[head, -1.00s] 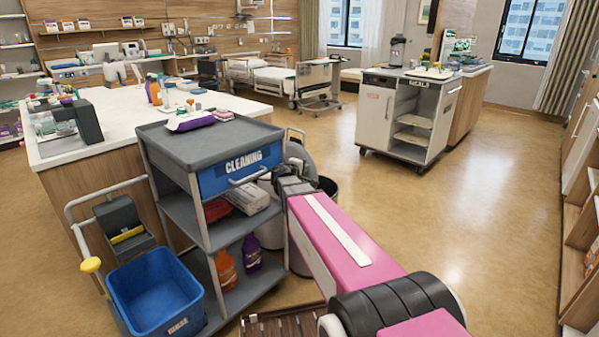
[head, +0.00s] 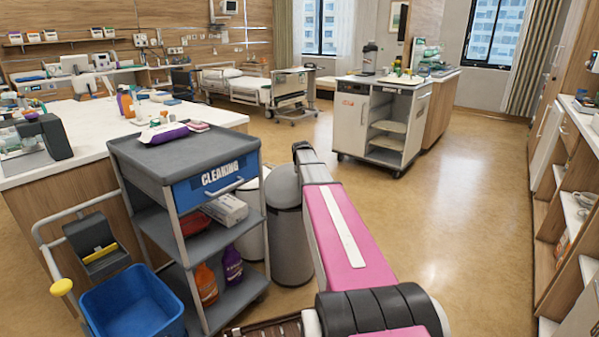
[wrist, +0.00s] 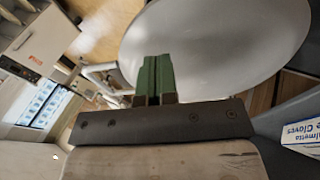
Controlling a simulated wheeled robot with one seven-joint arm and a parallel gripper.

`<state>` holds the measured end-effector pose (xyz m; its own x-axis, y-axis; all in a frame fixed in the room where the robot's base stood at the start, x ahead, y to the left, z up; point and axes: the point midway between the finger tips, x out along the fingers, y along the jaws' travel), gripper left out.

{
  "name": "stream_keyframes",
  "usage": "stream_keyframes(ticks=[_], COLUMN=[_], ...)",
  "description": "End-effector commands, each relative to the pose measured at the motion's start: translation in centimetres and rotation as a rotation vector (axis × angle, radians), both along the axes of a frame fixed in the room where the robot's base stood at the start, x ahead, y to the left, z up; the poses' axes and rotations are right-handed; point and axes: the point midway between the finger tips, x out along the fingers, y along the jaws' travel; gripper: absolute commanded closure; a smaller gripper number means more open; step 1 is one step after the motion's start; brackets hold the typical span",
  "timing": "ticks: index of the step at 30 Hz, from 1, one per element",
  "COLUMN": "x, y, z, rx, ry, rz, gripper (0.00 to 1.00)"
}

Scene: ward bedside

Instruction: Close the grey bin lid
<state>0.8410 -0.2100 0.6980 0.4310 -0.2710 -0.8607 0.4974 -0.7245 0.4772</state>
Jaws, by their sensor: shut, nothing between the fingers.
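The grey bin (head: 292,245) stands just right of the cleaning cart. Its domed grey lid (head: 283,188) sits down over the top, and no dark opening shows. My arm partly covers the bin's right side. In the wrist view a large, smooth pale grey disc, seemingly the lid (wrist: 220,45), fills the upper right. My gripper (wrist: 153,80) has its green fingers together and empty, in front of that disc. I cannot tell whether they touch it. In the head view the dark end of my arm is above and right of the lid; the fingertips are not clear.
The cleaning cart (head: 170,143) stands close on the left, with a blue bucket (head: 130,305) at its front. A white bin (head: 250,222) is between cart and grey bin. The floor to the right is open, up to a meal trolley (head: 360,120) and right-hand shelves.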

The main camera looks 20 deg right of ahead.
Motion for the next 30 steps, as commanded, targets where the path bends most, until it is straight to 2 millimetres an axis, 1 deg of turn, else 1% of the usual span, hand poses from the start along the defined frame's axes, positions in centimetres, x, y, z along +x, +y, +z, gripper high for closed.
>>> stream_keyframes(ticks=[1, 9, 18, 24, 30], x=[1.0, 2.8, 3.6, 3.8, 3.7], y=[-0.9, -3.6, -5.0, -5.4, -5.4], z=[-0.8, -5.0, -9.1, -10.7, -11.5], rx=[0.037, 0.243, 0.418, 0.485, 0.517], ry=[0.026, 0.166, 0.287, 0.333, 0.354], rz=[-0.003, -0.003, -0.002, -0.002, -0.001], gripper=[1.00, 1.00, 1.00, 1.00, 1.00])
